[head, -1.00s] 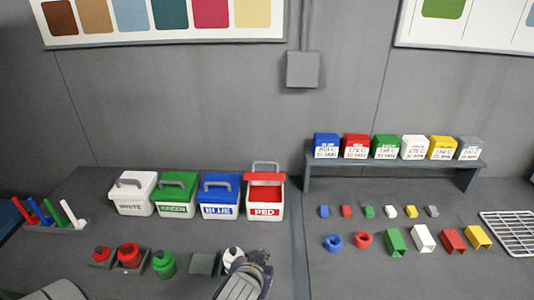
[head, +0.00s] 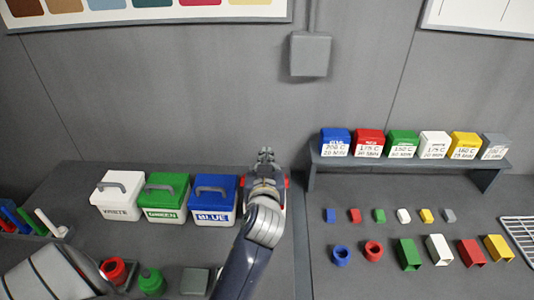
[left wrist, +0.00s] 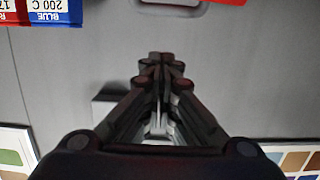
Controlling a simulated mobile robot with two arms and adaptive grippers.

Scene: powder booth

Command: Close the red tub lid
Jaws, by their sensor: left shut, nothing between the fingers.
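The red tub (head: 286,182) stands at the right end of a row of tubs. Most of it, including its lid, is hidden behind my left gripper and wrist; only small red bits show on either side. My left gripper (head: 265,153) reaches over the tub toward the wall, fingers shut and empty. In the left wrist view the shut fingers (left wrist: 160,58) point at the grey wall. A red part with a pale handle-like bar (left wrist: 178,3) shows at that view's top edge, apart from the fingers. My right gripper is not in view.
The blue tub (head: 213,204), green tub (head: 163,202) and white tub (head: 117,198) stand closed to the left. A shelf (head: 420,163) with coloured boxes stands right. A grey wall box (head: 310,54) hangs above. Small parts lie on the right table.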

